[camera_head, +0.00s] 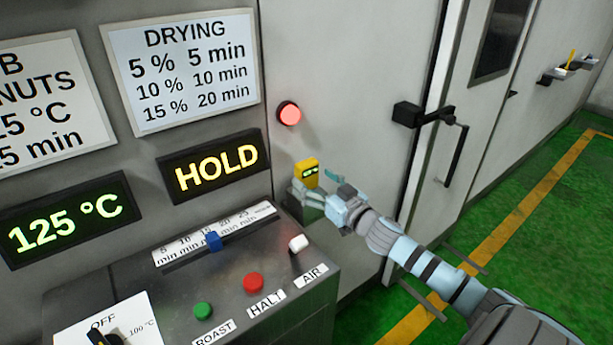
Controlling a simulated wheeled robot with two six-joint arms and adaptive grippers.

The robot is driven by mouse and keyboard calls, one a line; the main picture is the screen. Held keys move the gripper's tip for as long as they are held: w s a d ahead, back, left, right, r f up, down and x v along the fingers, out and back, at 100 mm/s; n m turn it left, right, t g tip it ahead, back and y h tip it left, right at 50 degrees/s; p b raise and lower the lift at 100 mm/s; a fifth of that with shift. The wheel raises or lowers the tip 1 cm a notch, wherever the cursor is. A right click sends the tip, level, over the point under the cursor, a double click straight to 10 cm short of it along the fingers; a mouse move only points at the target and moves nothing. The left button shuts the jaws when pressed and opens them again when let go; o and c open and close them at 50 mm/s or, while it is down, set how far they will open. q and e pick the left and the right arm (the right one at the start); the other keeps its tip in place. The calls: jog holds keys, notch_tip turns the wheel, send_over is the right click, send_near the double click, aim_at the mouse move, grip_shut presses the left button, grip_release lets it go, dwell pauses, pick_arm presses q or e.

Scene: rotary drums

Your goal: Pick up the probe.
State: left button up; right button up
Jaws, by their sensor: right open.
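A yellow device with a small lit green display (306,172), which looks like the probe, is upright beyond the right end of the control panel. My right gripper (320,186) is open right at it, with one finger in front of its lower part and the other on its right side. I cannot tell whether the fingers touch it. Its lower end and whatever supports it are hidden by the gripper. My left gripper is not in view.
The control panel (240,290) has a blue slider (213,241), green button (203,311), red button (253,282) and white switch (299,243). A red lamp (289,114) glows above. A door handle (455,155) juts out at right. A small far shelf (553,76) holds a thin yellow item.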

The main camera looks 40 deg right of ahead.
aim_at(311, 179)
jog(key=shift+w+d+f+b, duration=0.1)
jog(key=shift+w+b, duration=0.4)
jog(key=shift+b, duration=0.1)
jog(key=shift+w+f+b, duration=0.15)
jog(key=shift+w+b, duration=0.2)
jog(key=shift+w+d+f+b, duration=0.1)
jog(key=shift+w+f+b, duration=0.05)
jog(key=shift+w+b, duration=0.9)
jog(key=shift+w, duration=0.1)
jog(key=shift+r, duration=0.25)
jog(key=shift+c, duration=0.8)
jog(key=c, duration=1.3)
